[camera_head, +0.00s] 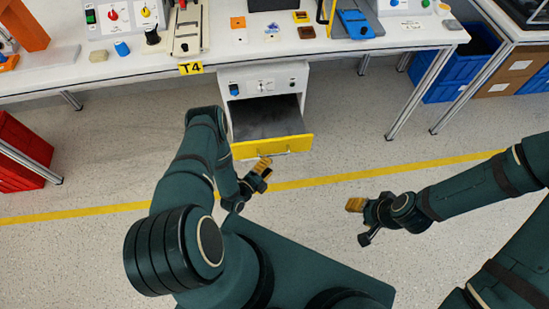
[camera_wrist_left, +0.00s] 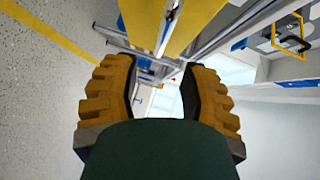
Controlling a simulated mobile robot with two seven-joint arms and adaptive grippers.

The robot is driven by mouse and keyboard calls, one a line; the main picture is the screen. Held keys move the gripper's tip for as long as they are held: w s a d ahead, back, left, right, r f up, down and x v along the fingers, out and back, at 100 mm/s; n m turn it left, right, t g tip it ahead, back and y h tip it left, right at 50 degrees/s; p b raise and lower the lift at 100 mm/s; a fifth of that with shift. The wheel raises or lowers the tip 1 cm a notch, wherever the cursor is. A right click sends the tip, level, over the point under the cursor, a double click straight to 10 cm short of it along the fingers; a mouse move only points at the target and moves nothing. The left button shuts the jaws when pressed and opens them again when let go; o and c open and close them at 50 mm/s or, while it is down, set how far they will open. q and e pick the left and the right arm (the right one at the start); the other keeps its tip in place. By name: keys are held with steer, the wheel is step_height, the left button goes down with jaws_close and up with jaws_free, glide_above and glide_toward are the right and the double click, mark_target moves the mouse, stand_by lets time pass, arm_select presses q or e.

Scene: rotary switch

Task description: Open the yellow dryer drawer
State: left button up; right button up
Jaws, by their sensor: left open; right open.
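The dryer drawer stands pulled out of the white cabinet (camera_head: 262,78) under the table. Its yellow front (camera_head: 290,146) faces me, and its grey inside (camera_head: 268,118) shows empty from above. My left gripper (camera_head: 263,167) is just below and in front of the yellow front, apart from it as far as I can tell. In the left wrist view my left gripper (camera_wrist_left: 163,90) has its two ribbed yellow fingers spread, with nothing between them. A yellow panel (camera_wrist_left: 195,22) shows beyond the fingers at the top. My right gripper (camera_head: 358,206) is open and empty over the floor, further right.
The white table (camera_head: 345,45) above the drawer carries switches, knobs and small coloured parts. A table leg (camera_head: 420,92) stands right of the cabinet. Blue crates (camera_head: 455,80) are at the right, a red crate (camera_head: 22,152) at the left. The floor before the drawer is clear.

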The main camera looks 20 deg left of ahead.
arm_select(q)
steer(key=v, duration=0.5)
stand_by(0.5)
steer(key=w+d+r+n+g, duration=0.5)
steer(key=w+r+n+g, duration=0.15)
steer(key=n, duration=0.35)
steer(key=s+d+r+n+g, duration=0.8)
steer(key=s+d+r+n, duration=0.2)
steer(key=s+r, duration=0.2)
steer(key=shift+d+r, duration=0.25)
steer(key=shift+r, duration=0.25)
